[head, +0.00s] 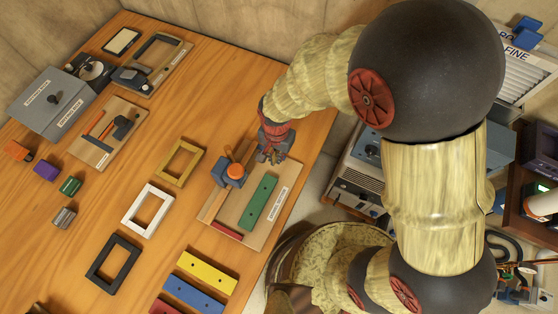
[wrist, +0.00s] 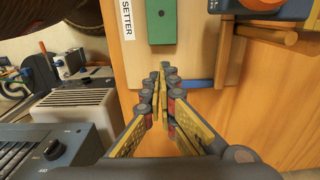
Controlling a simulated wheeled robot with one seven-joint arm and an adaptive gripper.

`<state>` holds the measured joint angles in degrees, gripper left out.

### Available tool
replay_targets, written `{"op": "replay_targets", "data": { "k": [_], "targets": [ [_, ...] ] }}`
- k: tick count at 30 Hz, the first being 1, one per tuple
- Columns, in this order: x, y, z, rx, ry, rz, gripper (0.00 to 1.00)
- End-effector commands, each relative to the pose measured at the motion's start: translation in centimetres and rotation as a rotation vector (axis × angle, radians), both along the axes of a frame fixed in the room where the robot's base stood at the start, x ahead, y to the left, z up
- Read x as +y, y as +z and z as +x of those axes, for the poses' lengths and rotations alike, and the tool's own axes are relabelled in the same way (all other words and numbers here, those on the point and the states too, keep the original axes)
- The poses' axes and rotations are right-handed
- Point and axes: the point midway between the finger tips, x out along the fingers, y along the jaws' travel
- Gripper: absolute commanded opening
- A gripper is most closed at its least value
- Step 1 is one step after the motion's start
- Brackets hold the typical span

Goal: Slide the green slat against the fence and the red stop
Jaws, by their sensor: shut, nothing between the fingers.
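The green slat (head: 258,203) lies on a wooden setter board (head: 279,212), near its labelled right edge. Its near end also shows at the top of the wrist view (wrist: 161,24). The red stop (head: 226,230) is a short bar at the board's lower left end, apart from the slat. A wooden strip, seemingly the fence (head: 211,205), runs along the board's left side; a gap separates it from the slat. My gripper (head: 268,157) is shut and empty beyond the slat's upper end. In the wrist view, its fingertips (wrist: 163,72) are over the board's edge, apart from the slat.
A blue block with an orange handle (head: 230,173) stands at the board's upper left. Yellow (head: 206,272) and blue (head: 193,296) slats lie below the board. Several frames, including a white one (head: 149,209), lie left. The table edge is close on the right.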

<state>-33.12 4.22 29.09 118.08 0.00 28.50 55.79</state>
Motion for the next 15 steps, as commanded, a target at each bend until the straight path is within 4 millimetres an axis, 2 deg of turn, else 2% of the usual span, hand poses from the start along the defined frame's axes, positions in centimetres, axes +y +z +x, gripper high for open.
{"op": "replay_targets", "data": {
  "k": [9, 15],
  "targets": [
    [-0.1, -5.8, -0.1, 0.004, 0.002, -0.003, 0.0],
    [0.0, -8.3, -0.1, 0.003, 0.003, -0.001, 0.0]
  ]
}}
